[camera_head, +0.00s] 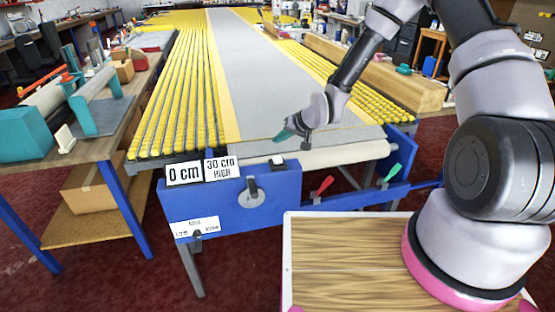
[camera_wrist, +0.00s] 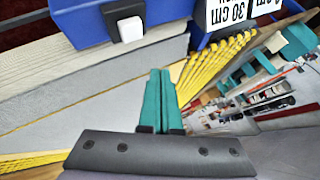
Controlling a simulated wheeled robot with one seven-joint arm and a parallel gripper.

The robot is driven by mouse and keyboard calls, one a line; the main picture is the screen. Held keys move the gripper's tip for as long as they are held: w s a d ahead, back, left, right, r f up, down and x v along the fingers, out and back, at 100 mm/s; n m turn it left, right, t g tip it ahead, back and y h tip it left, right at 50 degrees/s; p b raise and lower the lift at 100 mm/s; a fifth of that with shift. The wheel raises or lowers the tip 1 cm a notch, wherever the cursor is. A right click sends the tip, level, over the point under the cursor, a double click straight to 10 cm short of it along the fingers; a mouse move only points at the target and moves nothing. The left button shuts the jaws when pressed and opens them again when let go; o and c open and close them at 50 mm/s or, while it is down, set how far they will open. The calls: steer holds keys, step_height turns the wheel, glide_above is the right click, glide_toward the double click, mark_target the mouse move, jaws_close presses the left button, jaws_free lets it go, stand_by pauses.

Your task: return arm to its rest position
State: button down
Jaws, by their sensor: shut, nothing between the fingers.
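My gripper (camera_head: 284,135) is at the end of my arm, over the near end of the long machine bed, close above the grey rug strip (camera_head: 245,75). Its teal fingers point down and to the left in the head view. In the wrist view the teal fingertips (camera_wrist: 159,72) are together with nothing between them. The arm reaches in from the right side of the head view. A white switch (camera_wrist: 129,29) on the blue housing shows beyond the fingers in the wrist view.
The blue housing (camera_head: 230,198) carries a black knob and signs "0 cm" and "30 cm high". Red (camera_head: 322,186) and green (camera_head: 391,173) levers stick out at its right. A cluttered bench (camera_head: 150,90) stands left. A wooden top (camera_head: 340,265) lies in front.

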steer(key=s+d+r+m+t+h, duration=0.1)
steer(key=s+d+r+h, duration=0.15)
steer(key=d+r, duration=0.85)
steer(key=s+d+r+m+h, duration=0.1)
steer(key=s+d+r+h, duration=0.15)
steer(key=d+r, duration=0.9)
steer(key=s+d+r+m, duration=0.1)
steer(key=s+d+r, duration=0.1)
steer(key=s+r, duration=0.7)
steer(key=s+d+r+m, duration=0.1)
steer(key=s+r+m, duration=0.1)
steer(key=s+r, duration=0.6)
steer(key=s, duration=0.4)
steer(key=shift+d+r+m, duration=0.3)
steer(key=shift+d+r, duration=0.05)
steer(key=shift+d, duration=0.05)
